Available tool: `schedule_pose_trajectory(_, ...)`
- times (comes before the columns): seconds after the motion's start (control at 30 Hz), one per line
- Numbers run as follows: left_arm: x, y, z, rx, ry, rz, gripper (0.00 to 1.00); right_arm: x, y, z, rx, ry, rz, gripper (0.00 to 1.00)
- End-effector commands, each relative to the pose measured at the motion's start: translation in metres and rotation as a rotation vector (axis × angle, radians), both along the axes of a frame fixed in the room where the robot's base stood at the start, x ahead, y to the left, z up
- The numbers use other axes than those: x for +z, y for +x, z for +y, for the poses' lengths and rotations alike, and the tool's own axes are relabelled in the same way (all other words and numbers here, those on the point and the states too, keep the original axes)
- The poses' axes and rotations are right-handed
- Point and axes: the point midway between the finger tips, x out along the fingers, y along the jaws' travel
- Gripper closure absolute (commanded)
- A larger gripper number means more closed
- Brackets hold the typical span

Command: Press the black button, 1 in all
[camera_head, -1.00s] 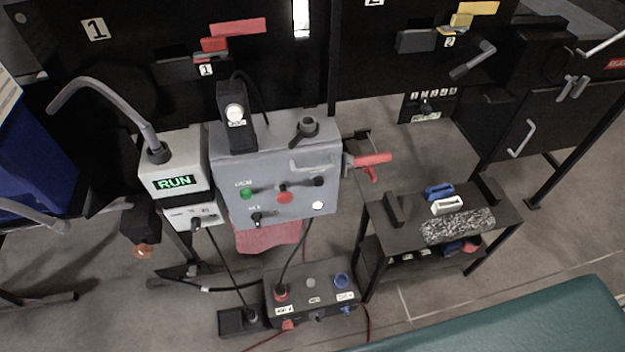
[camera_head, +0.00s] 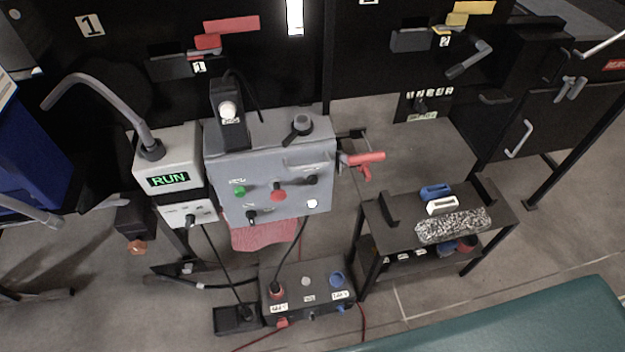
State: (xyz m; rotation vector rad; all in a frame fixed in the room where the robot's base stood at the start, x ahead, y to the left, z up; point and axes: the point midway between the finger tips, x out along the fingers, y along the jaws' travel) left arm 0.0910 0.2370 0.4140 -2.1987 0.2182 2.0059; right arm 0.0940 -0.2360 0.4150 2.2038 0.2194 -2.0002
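A grey control box (camera_head: 250,165) stands left of centre. Its front carries a black button (camera_head: 312,180) at the upper right, a red button (camera_head: 278,192) in the middle, a green button (camera_head: 238,191) at the left and a white button (camera_head: 312,204) below the black one. A small black switch (camera_head: 251,216) sits at the lower left. The black button looks uncovered, with nothing touching it. Neither of my grippers shows in this view.
A light box with a green RUN display (camera_head: 169,180) stands left of the control box. A dark box with red and blue knobs (camera_head: 309,286) is below. A small black table (camera_head: 408,211) and a teal surface (camera_head: 520,325) are at the right. Grey floor (camera_head: 425,290) shows between them.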

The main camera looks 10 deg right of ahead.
Motion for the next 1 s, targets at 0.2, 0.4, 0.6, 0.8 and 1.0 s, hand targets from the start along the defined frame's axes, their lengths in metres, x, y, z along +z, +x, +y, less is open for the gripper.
schedule_pose_trajectory(0.2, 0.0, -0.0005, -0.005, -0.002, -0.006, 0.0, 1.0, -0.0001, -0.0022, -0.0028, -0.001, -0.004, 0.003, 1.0)
schedule_pose_trajectory(0.4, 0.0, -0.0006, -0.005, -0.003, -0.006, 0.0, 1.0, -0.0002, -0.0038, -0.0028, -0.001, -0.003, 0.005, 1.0)
schedule_pose_trajectory(0.6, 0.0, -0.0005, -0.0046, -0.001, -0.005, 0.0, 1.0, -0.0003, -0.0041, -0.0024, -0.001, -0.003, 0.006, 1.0)
schedule_pose_trajectory(0.8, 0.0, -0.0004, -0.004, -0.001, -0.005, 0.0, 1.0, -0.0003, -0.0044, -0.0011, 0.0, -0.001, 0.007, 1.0)
schedule_pose_trajectory(1.0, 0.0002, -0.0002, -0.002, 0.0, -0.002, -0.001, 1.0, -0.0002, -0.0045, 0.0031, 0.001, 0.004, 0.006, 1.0)
